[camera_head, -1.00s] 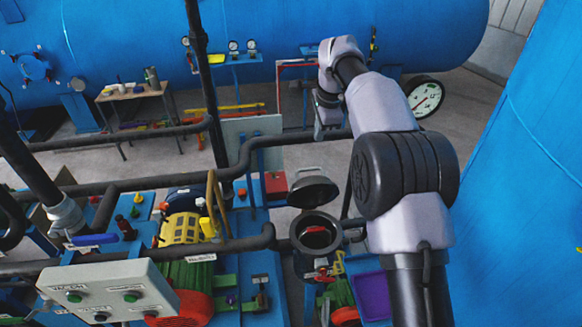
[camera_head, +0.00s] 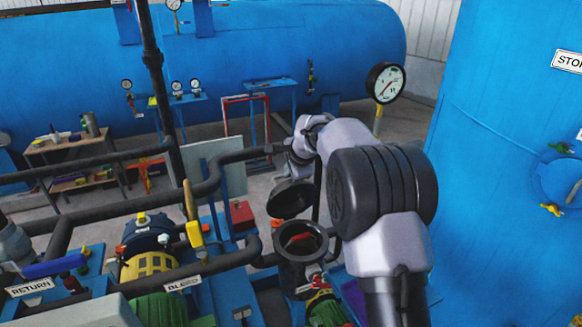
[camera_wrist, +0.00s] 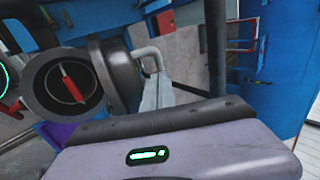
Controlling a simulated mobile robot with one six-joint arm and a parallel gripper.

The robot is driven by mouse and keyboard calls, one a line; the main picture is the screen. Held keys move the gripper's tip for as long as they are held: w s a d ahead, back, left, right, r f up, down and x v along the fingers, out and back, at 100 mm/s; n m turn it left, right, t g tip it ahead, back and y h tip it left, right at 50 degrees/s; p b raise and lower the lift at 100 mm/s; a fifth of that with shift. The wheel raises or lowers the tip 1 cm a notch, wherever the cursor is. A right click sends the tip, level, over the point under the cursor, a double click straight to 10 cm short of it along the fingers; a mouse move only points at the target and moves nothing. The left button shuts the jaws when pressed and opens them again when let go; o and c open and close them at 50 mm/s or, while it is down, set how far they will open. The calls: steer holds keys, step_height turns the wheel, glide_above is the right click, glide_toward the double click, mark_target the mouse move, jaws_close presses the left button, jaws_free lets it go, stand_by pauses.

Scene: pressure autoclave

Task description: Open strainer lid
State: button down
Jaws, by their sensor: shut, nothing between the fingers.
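The strainer (camera_head: 303,270) is a dark round pot with an open mouth and a red part inside. Its dark lid (camera_head: 290,200) stands raised and tilted on the far side of the mouth. In the wrist view the strainer mouth (camera_wrist: 38,88) is at the left, with the lid (camera_wrist: 122,72) standing open beside it and its pale bent handle (camera_wrist: 150,55) on the right. My gripper (camera_head: 297,168) is just behind and above the lid in the head view, shut and empty. In the wrist view its fingers (camera_wrist: 158,95) are close to the handle; I cannot tell whether they touch.
A dark pipe (camera_head: 200,188) and a yellow-handled valve (camera_head: 193,220) lie left of the strainer. A large blue tank (camera_head: 500,140) stands close on the right. A pressure gauge (camera_head: 385,82) is behind my arm.

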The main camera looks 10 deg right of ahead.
steer(key=shift+w+f, duration=0.2)
steer(key=shift+f, duration=0.05)
steer(key=shift+a, duration=0.1)
steer(key=w, duration=0.1)
steer(key=w+p, duration=0.2)
steer(key=shift+w+a+f, duration=0.3)
steer(key=shift+a+f, duration=0.05)
steer(key=shift+f, duration=0.05)
